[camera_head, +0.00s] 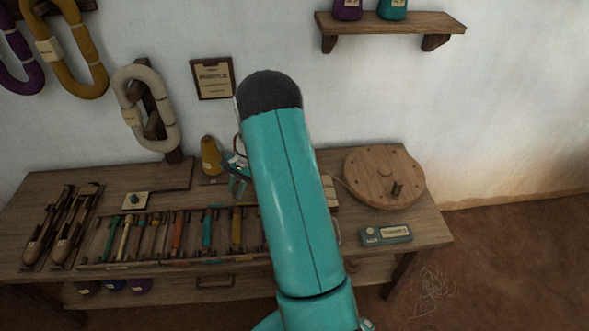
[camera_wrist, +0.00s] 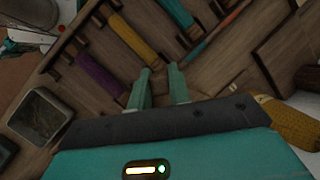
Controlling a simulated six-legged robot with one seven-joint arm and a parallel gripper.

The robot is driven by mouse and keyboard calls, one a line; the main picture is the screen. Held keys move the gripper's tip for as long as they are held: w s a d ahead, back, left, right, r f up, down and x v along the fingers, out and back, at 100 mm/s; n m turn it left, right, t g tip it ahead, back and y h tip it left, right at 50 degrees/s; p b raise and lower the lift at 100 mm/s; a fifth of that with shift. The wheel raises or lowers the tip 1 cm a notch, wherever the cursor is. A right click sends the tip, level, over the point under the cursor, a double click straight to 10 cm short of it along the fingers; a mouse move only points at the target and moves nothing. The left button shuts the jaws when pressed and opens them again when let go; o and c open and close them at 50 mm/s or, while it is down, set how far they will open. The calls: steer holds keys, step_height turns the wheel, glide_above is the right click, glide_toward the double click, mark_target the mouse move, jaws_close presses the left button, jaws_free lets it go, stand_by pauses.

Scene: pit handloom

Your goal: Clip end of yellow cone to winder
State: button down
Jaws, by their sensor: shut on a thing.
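The yellow cone (camera_head: 210,157) stands upright at the back of the bench, just left of my gripper. In the wrist view a yellow cone (camera_wrist: 292,125) shows at the right edge, outside my fingers. My gripper (camera_head: 237,186) is low over the bench, partly hidden by my arm. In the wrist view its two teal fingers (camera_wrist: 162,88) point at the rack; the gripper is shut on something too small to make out. The winder, a round wooden disc with a peg handle (camera_head: 385,177), lies at the bench's right end, well apart from my gripper. Its clip cannot be made out.
A rack of coloured bobbins (camera_head: 165,238) lies along the bench front. Two wooden shuttles (camera_head: 62,225) are at the left. A teal box with a label (camera_head: 387,235) sits before the winder. Yarn hanks (camera_head: 147,105) hang on the wall; a shelf (camera_head: 390,23) is above.

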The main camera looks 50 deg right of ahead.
steer(key=s+d+r+m+t+h, duration=0.1)
steer(key=s+d+m, duration=0.4)
steer(key=d, duration=0.4)
steer(key=s+d+m+t, duration=0.1)
steer(key=s+d+m, duration=0.2)
steer(key=d+m, duration=0.45)
steer(key=shift+n, duration=0.25)
steer(key=shift+s+d+f, duration=0.1)
steer(key=shift+d+f, duration=0.05)
steer(key=shift+f, duration=1.25)
steer(key=shift+s+d+f, duration=0.1)
steer(key=shift+d+f, duration=0.1)
steer(key=shift+f, duration=1.15)
steer(key=shift+d+f, duration=0.15)
steer(key=shift+f, duration=1.25)
steer(key=c, duration=0.9)
jaws_free()
step_height(320, 180, up, 8)
